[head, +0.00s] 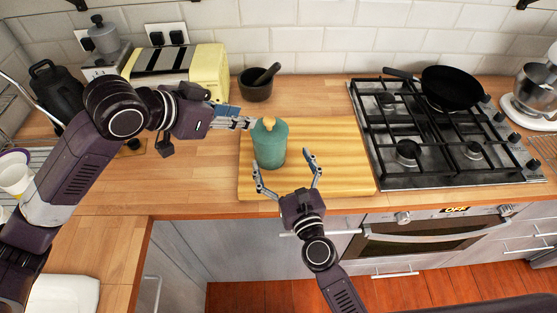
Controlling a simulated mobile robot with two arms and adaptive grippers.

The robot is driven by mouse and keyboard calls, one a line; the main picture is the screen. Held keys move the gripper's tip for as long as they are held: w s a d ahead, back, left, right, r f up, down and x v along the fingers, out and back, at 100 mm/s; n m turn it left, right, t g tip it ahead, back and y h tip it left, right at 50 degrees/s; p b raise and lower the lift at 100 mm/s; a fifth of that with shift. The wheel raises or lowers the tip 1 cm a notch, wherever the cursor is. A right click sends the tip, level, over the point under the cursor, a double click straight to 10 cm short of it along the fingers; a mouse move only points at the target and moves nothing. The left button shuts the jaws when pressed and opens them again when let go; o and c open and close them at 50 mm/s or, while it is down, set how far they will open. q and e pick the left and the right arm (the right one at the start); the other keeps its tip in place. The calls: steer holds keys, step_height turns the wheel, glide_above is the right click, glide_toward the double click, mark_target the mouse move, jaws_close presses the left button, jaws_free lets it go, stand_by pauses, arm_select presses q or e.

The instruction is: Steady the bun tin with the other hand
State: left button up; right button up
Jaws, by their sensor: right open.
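My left gripper (252,123) comes in from the left at the height of the tin's top. Its fingertips are close beside the knob; I cannot tell whether they touch it or how far apart they are. My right gripper (283,162) is on the near side of the tin, open, with one finger to the left and one to the right of the tin's lower front. I see no clear contact.
A gas hob (440,140) with a black pan (452,88) lies right of the board. A dark mortar (257,88) and a cream toaster (205,72) stand behind. The counter between board and wall is mostly free. The oven front (425,235) is below the edge.

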mark_target(269, 140)
steer(key=shift+a, duration=0.45)
steer(key=shift+w+a, duration=0.15)
steer(key=shift+w, duration=0.25)
steer(key=x, duration=0.6)
steer(key=shift+w+a, duration=0.15)
steer(key=shift+w, duration=0.25)
steer(key=c, duration=1.4)
